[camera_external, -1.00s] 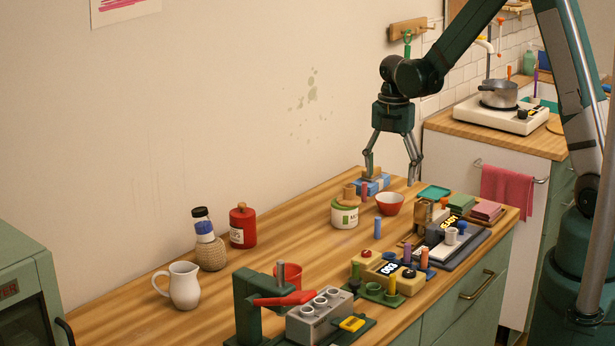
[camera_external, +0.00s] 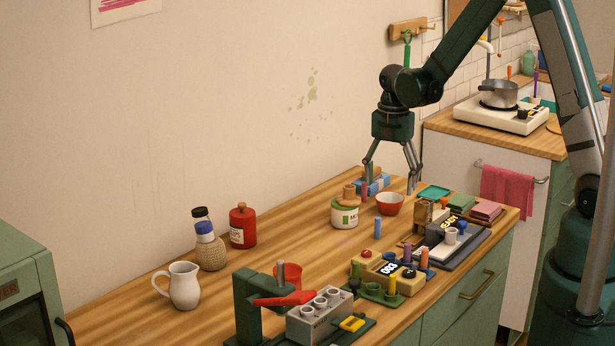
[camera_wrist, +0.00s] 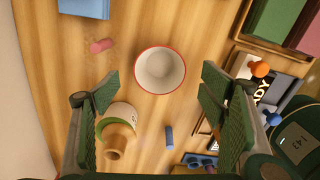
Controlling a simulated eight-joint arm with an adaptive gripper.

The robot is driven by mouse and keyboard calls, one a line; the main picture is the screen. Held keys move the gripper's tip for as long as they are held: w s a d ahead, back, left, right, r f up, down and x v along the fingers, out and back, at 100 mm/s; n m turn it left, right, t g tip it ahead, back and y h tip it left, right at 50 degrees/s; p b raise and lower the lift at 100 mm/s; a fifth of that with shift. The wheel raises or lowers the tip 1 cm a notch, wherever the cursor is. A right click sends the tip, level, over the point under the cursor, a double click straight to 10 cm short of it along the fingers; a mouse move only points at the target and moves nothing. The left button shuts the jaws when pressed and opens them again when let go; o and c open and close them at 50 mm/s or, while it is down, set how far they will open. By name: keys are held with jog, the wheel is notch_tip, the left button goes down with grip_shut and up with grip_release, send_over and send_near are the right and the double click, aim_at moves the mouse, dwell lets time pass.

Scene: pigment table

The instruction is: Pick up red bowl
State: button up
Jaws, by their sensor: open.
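The red bowl (camera_external: 389,204) stands upright on the wooden table, right of a white-and-green jar. In the wrist view the bowl (camera_wrist: 160,70) shows its pale inside and red rim, and looks empty. My gripper (camera_external: 389,191) is open and hangs above the bowl, pointing down, with a finger to either side of it in the external view. In the wrist view my gripper (camera_wrist: 163,95) has its green finger pads spread wider than the bowl, and the bowl lies a little beyond their tips. The fingers do not appear to touch it.
The jar with a wooden lid (camera_external: 345,211) stands close left of the bowl, and near the left finger in the wrist view. A blue box (camera_external: 371,185) lies behind. A scale-like device (camera_external: 450,242) and trays stand to the right.

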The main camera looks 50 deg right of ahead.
aim_at(390, 197)
jog(key=shift+f, duration=0.1)
jog(key=shift+f, duration=2.45)
jog(key=shift+c, duration=0.4)
jog(key=c, duration=1)
